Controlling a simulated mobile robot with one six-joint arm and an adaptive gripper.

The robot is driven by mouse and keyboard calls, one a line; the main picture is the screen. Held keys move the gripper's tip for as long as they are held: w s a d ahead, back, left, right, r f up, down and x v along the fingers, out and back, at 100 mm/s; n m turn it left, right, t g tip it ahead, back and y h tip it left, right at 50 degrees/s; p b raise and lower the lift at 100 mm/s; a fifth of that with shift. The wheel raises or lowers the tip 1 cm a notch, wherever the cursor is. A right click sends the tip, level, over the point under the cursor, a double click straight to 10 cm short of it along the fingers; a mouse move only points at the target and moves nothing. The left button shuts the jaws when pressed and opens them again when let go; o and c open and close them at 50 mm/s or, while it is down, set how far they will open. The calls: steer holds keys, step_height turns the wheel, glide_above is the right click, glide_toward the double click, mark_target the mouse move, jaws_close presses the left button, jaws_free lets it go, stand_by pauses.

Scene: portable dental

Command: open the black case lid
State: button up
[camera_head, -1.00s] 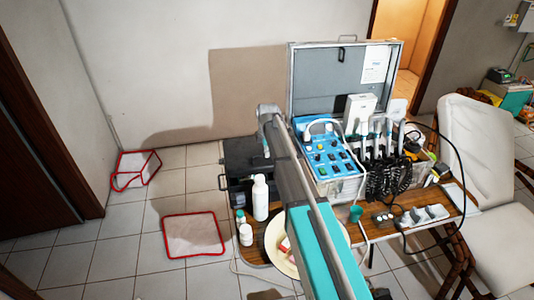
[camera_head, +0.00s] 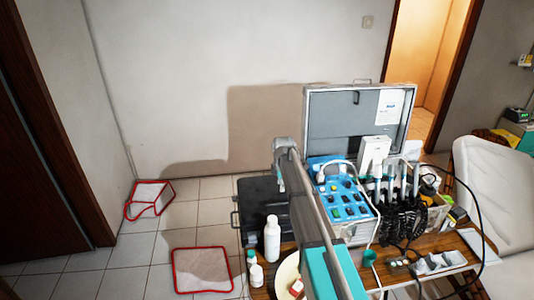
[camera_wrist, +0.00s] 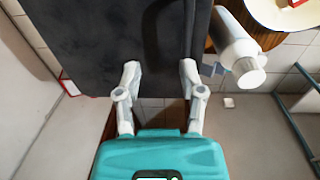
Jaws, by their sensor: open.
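The black case (camera_head: 257,207) lies on the floor-side end of the wooden table, left of the blue control panel, and its lid looks shut. My arm crosses in front of its right part in the head view. In the wrist view its dark surface (camera_wrist: 85,35) fills the upper left and middle. My gripper (camera_wrist: 160,75) is open, with its two pale fingertips apart at the near edge of the case and nothing between them. I cannot tell whether the fingertips touch the case. In the head view the fingertips cannot be made out.
A white bottle (camera_head: 272,240) stands close beside the case; it also shows in the wrist view (camera_wrist: 238,48). The blue control panel (camera_head: 338,192) and an open grey case (camera_head: 355,122) stand right. The left floor has red-edged items (camera_head: 202,270).

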steer(key=shift+s, duration=0.1)
steer(key=s+d+m, duration=0.1)
steer(key=s+m, duration=0.8)
steer(key=s, duration=0.7)
steer(key=s+d+m, duration=0.2)
steer(key=s+m, duration=0.7)
steer(key=s, duration=0.6)
steer(key=shift+s+d+m+g, duration=0.25)
steer(key=shift+s+m+g, duration=0.1)
steer(key=shift+m+g, duration=0.05)
